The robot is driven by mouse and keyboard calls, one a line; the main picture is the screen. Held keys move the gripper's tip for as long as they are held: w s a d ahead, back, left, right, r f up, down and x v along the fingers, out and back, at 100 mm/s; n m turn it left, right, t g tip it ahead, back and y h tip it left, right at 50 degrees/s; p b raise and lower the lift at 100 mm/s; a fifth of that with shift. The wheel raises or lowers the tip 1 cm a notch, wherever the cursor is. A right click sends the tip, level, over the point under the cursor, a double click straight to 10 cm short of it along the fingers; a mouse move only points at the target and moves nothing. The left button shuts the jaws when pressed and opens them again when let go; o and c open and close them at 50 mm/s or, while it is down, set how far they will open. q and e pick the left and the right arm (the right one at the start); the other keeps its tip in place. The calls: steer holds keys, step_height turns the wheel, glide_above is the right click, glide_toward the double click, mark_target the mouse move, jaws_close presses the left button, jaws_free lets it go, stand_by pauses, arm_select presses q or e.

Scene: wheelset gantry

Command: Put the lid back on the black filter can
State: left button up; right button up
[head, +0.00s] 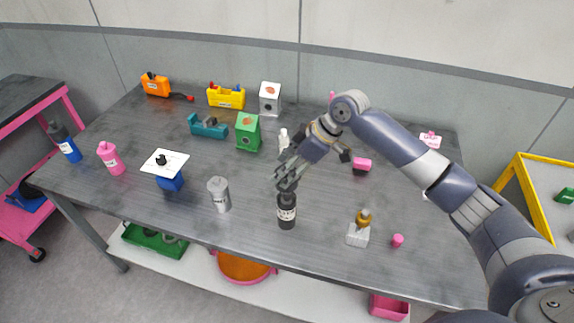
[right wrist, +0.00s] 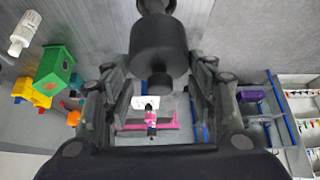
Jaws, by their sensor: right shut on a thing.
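The black filter can (head: 287,216) stands upright near the front edge of the table, with a pale label on its side. My right gripper (head: 286,181) is directly above it, pointing down, shut on the black lid. In the right wrist view the lid (right wrist: 158,48), with its small knob, shows between the fingers of the right gripper (right wrist: 160,95). Fingers and lid hide the can's mouth, and I cannot tell whether the lid touches the can. My left gripper is not in view.
A grey can (head: 219,194) stands left of the black can. A blue container under a white plate (head: 165,162) is farther left. A pale block with a brass top (head: 358,232) and a pink cylinder (head: 397,240) stand to the right. Boxes and toolboxes line the back.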

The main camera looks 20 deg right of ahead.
step_height(320, 180, down, 4)
steer(key=b, duration=0.3)
steer(key=shift+d+r, duration=0.1)
steer(key=shift+r, duration=0.15)
steer(key=shift+f+b, duration=0.3)
steer(key=shift+f, duration=0.75)
steer(key=shift+r+p, duration=0.1)
steer(key=shift+p, duration=0.5)
steer(key=shift+f+p, duration=0.25)
steer(key=shift+p, duration=0.3)
stand_by(1.4)
stand_by(0.3)
steer(key=o, duration=1.1)
steer(key=shift+c, duration=0.2)
